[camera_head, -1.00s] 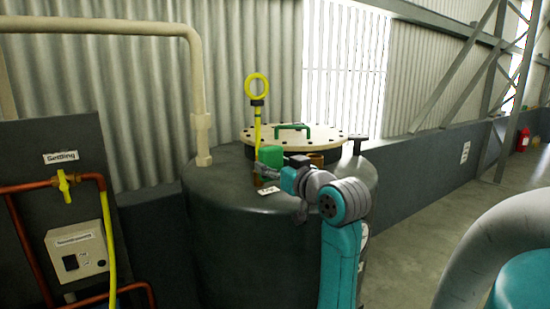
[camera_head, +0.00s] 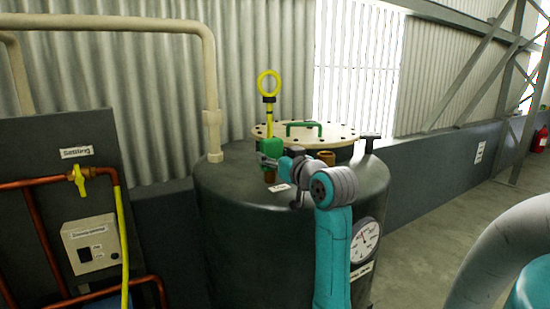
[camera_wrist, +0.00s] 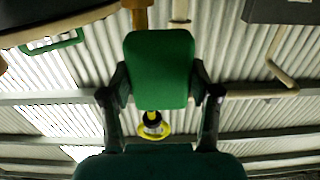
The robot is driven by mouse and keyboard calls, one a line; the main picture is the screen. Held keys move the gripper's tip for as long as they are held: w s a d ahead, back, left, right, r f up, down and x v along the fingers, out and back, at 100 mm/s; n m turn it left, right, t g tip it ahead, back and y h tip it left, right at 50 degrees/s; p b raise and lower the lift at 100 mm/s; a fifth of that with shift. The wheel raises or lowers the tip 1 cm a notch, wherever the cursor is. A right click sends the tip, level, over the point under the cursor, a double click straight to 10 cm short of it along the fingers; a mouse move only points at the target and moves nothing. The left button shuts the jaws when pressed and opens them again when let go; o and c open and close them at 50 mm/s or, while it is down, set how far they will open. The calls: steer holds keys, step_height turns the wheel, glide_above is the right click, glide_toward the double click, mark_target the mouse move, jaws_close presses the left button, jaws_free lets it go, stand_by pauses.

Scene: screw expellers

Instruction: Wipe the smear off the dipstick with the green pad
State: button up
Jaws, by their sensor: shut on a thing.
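The dipstick (camera_head: 269,115) stands upright on the dark tank (camera_head: 250,230), with a yellow ring handle and black collar at its top. My gripper (camera_head: 266,158) is shut on the green pad (camera_head: 272,148), which overlaps the lower rod in the head view. In the wrist view, my gripper (camera_wrist: 160,88) has the pad (camera_wrist: 160,70) between its two fingers. The dipstick's yellow ring and collar (camera_wrist: 152,124) show just past the pad, and a brass tube (camera_wrist: 139,18) shows on its other side. The pad hides the rod between. I cannot tell whether the pad touches it. No smear is visible.
A round bolted lid with a green handle (camera_head: 304,126) lies right behind the dipstick. A brass fitting (camera_head: 325,157) and a black T-shaped handle (camera_head: 369,142) stand to the right. A gauge (camera_head: 364,240) is on the tank front.

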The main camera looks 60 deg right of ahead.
mark_target(274, 156)
steer(key=shift+x, duration=1.05)
stand_by(0.5)
steer(key=shift+s+d, duration=0.55)
steer(key=shift+d, duration=0.25)
steer(key=shift+s+d, duration=0.55)
steer(key=shift+d, duration=0.3)
steer(key=shift+w, duration=0.15)
steer(key=shift+w+a, duration=0.5)
steer(key=shift+a, duration=0.25)
steer(key=shift+w+a, duration=0.55)
steer(key=shift+a, duration=0.25)
steer(key=shift+w+a, duration=0.1)
steer(key=shift+c, duration=0.5)
steer(key=shift+v, duration=3)
